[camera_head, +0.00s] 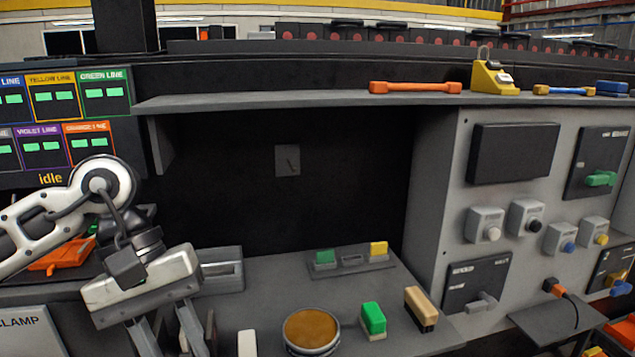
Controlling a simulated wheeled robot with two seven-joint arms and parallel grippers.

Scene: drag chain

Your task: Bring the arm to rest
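My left arm (45,220) comes in from the left, bent at a white and grey joint. Its gripper (172,338) points down over the left front of the grey bench (280,290). Its two fingers stand apart with nothing seen between them, and their tips run to the bottom edge of the view. My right arm and gripper are not in view.
A round brown-topped container (312,330), a green block (373,318) and a tan-and-black brush-like block (420,308) stand on the bench. A shelf (300,98) hangs above. A grey control panel (535,200) stands right. Free room lies mid-bench.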

